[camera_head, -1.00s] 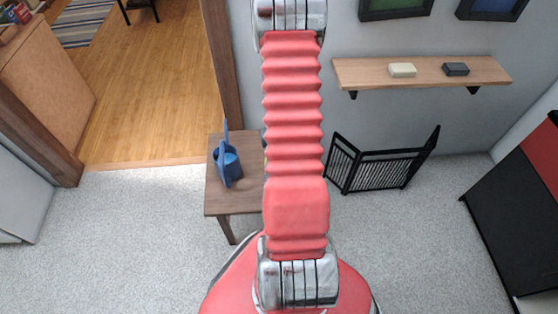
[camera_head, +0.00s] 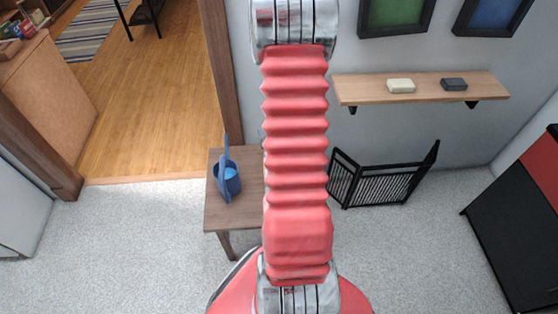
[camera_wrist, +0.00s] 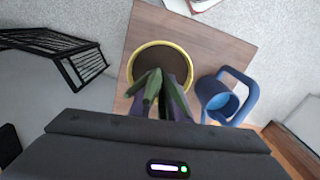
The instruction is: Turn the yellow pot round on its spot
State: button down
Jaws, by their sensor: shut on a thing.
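The yellow pot (camera_wrist: 160,57) stands on a small brown wooden table (camera_wrist: 225,48) in the wrist view, seen from above. Its yellow rim rings dark brown soil, and thick green leaves rise at its near side. My gripper (camera_wrist: 163,103) is at the pot's near side and shut on it. Purple-grey shapes show beside the leaves, and the dark wrist housing hides the pot's near edge, so the exact contact cannot be seen. In the head view my red arm covers the pot, and the left part of the table (camera_head: 232,212) shows.
A blue watering can (camera_wrist: 220,98) stands close to the right of the pot, and also shows in the head view (camera_head: 228,182). A black folding screen (camera_head: 385,178) stands by the wall, below a wooden shelf (camera_head: 425,88) with two small blocks. Pale carpet lies open around the table.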

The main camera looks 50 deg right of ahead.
dwell(0.4)
jog(key=n, duration=0.4)
jog(key=shift+n, duration=0.9)
jog(key=shift+n, duration=2.8)
jog(key=shift+n, duration=2.3)
